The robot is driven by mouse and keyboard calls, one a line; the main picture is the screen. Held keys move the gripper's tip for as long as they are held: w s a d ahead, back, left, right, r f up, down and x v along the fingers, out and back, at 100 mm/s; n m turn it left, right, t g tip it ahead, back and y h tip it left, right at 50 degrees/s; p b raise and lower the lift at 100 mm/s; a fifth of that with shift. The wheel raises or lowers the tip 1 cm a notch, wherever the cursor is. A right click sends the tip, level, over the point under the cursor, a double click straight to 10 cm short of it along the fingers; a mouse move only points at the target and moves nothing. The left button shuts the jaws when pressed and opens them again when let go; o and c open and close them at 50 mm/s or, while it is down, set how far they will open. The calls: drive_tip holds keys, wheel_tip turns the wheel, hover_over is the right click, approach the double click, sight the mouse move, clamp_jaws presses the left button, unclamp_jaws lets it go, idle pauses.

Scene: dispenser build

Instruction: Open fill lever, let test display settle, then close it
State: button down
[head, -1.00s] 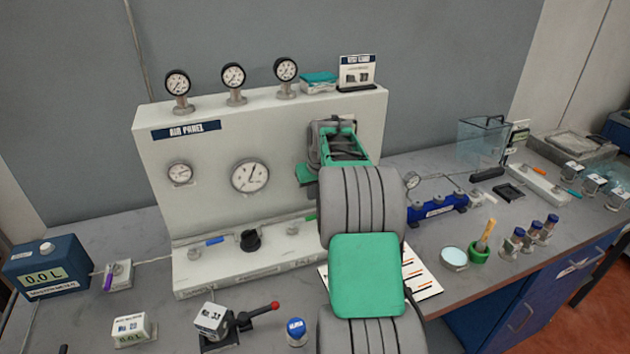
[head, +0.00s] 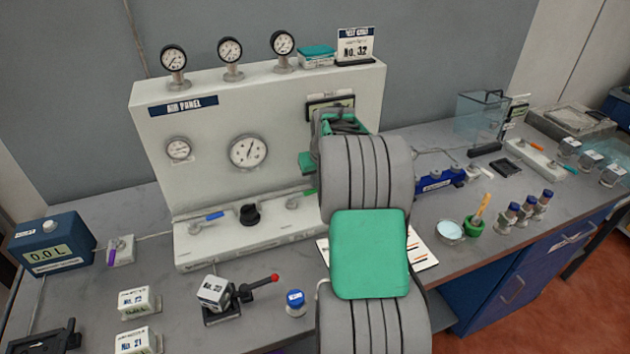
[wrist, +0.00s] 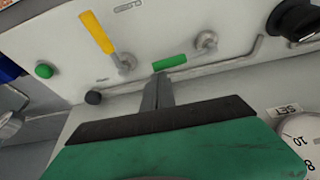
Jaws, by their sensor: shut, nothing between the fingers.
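The air panel (head: 210,130) stands on the bench. A green-handled lever (head: 308,192) is on its lower ledge, and it also shows in the wrist view (wrist: 170,62). A yellow-handled lever (wrist: 97,32) is beside it in the wrist view. A blue-handled lever (head: 213,215) is further left in the head view. No label shows which is the fill lever. My gripper (wrist: 158,77) is shut and empty, its tips close to the green handle's end; contact cannot be told. The dark-framed display (head: 330,103) at the panel's upper right is partly hidden by my arm, its reading unclear.
A black knob (head: 251,213) and a large dial (head: 248,152) are left of the green lever. A green button (wrist: 43,70) is near the yellow lever.

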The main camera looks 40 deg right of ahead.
drive_tip(key=shift+s+f+m, duration=0.1)
drive_tip(key=shift+s+m, duration=0.1)
drive_tip(key=shift+m, duration=0.1)
drive_tip(key=s+m+b, duration=0.1)
drive_tip(key=s+a+m+h+b, duration=0.1)
drive_tip(key=m+b, duration=0.1)
drive_tip(key=shift+s+f+m+g, duration=0.1)
drive_tip(key=shift+s+m+g, duration=0.15)
drive_tip(key=shift+m+g, duration=0.05)
drive_tip(key=m, duration=0.1)
drive_tip(key=s+a+m+b, duration=0.1)
drive_tip(key=shift+s+a+m+g+h, duration=0.1)
drive_tip(key=shift+s+m+g+h, duration=0.2)
drive_tip(key=shift+h, duration=0.1)
drive_tip(key=shift+s+a+m+g+b, duration=0.3)
drive_tip(key=shift+s+a+m+b, duration=0.2)
drive_tip(key=shift+m, duration=0.4)
drive_tip(key=a+m, duration=0.1)
drive_tip(key=m, duration=0.1)
drive_tip(key=s+a+m+g+h, duration=0.1)
drive_tip(key=a+m, duration=0.1)
drive_tip(key=shift+s+m+b, duration=0.15)
drive_tip(key=shift+m+b, duration=0.15)
drive_tip(key=shift+s+a+m+g, duration=0.1)
drive_tip(key=shift+a+m+g, duration=0.6)
drive_tip(key=shift+m, duration=0.5)
drive_tip(key=shift+s+a+m+g, duration=0.1)
drive_tip(key=shift+a+m+g, duration=0.3)
drive_tip(key=shift+a+m, duration=0.65)
drive_tip(key=shift+d, duration=0.15)
